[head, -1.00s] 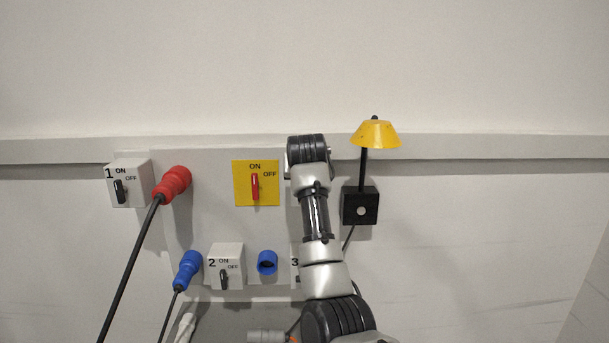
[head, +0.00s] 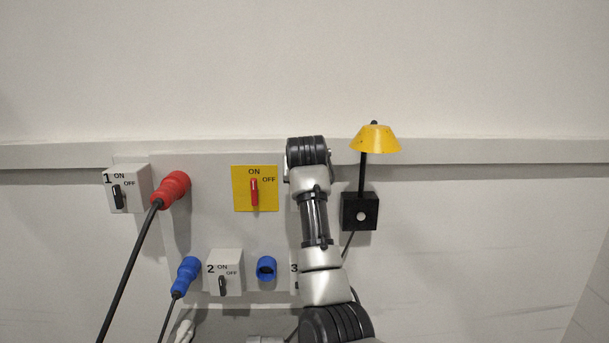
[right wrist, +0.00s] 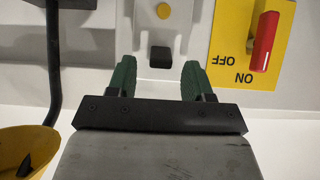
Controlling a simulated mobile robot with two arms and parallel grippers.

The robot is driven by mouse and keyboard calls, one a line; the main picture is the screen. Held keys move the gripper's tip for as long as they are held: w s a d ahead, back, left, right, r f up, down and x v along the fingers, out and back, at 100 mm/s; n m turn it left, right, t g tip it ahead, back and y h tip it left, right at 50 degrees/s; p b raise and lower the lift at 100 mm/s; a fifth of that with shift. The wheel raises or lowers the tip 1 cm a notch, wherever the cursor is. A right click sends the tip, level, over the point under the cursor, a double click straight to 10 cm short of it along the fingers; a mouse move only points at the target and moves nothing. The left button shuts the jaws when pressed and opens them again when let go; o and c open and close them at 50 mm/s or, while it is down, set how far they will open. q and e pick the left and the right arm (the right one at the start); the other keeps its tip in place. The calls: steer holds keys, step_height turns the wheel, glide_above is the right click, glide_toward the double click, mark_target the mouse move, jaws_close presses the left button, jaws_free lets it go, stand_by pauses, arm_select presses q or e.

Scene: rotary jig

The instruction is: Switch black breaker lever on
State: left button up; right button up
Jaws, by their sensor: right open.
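My right gripper (right wrist: 158,85) shows in the right wrist view with its two green fingers apart, nothing held between them. A small black block (right wrist: 160,58) on a pale panel lies just beyond the gap between the fingertips; I cannot tell if it is a lever. In the head view black levers show on breaker box 1 (head: 118,196) and breaker box 2 (head: 222,285). Box 3 (head: 294,268) is mostly hidden behind my right arm, which also hides the right gripper. My left gripper is not in view.
A yellow plate (head: 241,204) with a red lever (head: 254,193) is left of my right arm. A yellow lamp (head: 375,139) on a black base (head: 347,223) is close on its right. Red (head: 174,188) and blue (head: 187,270) plugs with cables and a blue socket (head: 267,276) are at left.

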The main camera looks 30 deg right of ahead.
steer(key=b+v, duration=0.4)
steer(key=v, duration=0.5)
steer(key=shift+s, duration=0.2)
steer(key=shift+a, duration=0.1)
